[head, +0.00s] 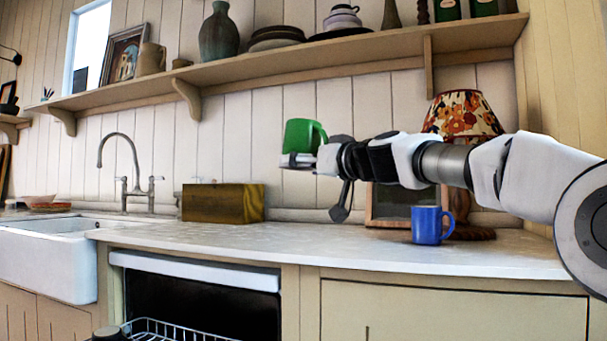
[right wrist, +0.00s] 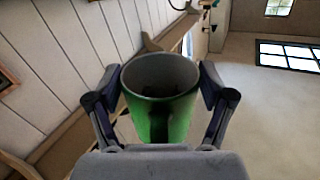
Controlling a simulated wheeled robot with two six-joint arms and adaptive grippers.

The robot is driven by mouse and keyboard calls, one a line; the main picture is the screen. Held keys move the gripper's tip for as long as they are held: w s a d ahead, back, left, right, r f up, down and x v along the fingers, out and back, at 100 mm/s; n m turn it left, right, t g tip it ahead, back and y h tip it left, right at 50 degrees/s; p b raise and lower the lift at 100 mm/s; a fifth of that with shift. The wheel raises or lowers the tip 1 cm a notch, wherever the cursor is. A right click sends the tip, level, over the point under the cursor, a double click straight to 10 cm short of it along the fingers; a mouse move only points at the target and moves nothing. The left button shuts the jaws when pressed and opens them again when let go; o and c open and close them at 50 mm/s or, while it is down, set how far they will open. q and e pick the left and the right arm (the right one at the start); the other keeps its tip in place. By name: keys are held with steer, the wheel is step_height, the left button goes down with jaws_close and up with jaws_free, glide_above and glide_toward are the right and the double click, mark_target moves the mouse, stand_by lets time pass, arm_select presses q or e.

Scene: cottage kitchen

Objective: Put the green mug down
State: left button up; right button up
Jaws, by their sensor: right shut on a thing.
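The green mug (head: 302,136) is held in the air above the counter, in front of the plank wall. My right gripper (head: 298,160) is shut on it. In the right wrist view the green mug (right wrist: 160,100) sits between the two fingers of my right gripper (right wrist: 160,88), with its open rim showing and its handle toward the palm. In the head view the mug looks upright. My left gripper is not in view.
The pale counter (head: 330,250) below is mostly clear. A blue mug (head: 427,226), a framed board (head: 385,205) and a floral lamp (head: 462,115) stand at the right. A wooden box (head: 222,202) stands left. The sink (head: 50,258) is at the far left; an open dishwasher (head: 195,265) is below.

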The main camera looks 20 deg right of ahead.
steer(key=shift+n+b, duration=0.45)
steer(key=shift+n, duration=0.25)
